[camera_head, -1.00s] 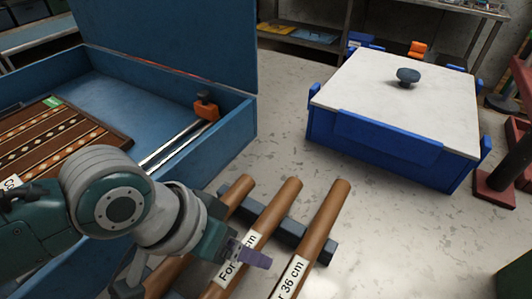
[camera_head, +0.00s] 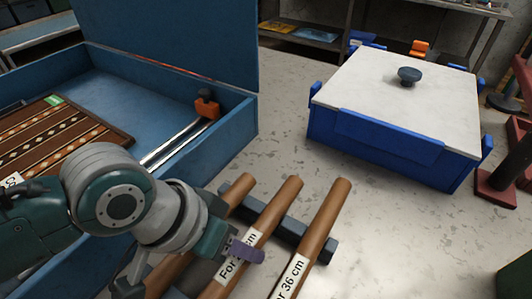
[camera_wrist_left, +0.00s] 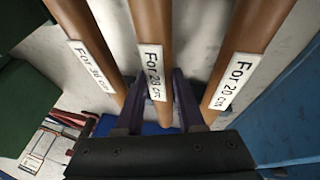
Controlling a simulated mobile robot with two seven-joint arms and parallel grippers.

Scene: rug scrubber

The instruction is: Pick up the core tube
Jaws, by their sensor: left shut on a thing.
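Three brown core tubes lie side by side on a dark rack. The middle tube (camera_head: 277,205) carries a white label that reads "For 28 cm" in the left wrist view (camera_wrist_left: 152,75). The right tube (camera_head: 325,215) is marked "For 36 cm". The left tube (camera_head: 240,188) is marked "For 20 cm" in the left wrist view (camera_wrist_left: 228,85) and is partly hidden by my arm. My left gripper (camera_head: 236,248) is shut on the middle tube, with a purple finger on each side of it (camera_wrist_left: 159,100). The tube still lies among the others. My right gripper is out of view.
The dark rack bar (camera_head: 318,245) runs under the tubes. A blue open case (camera_head: 175,68) with a patterned rug (camera_head: 62,138) stands at the left. A blue bin with a pale lid (camera_head: 400,105) stands at the back right. Floor between them is clear.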

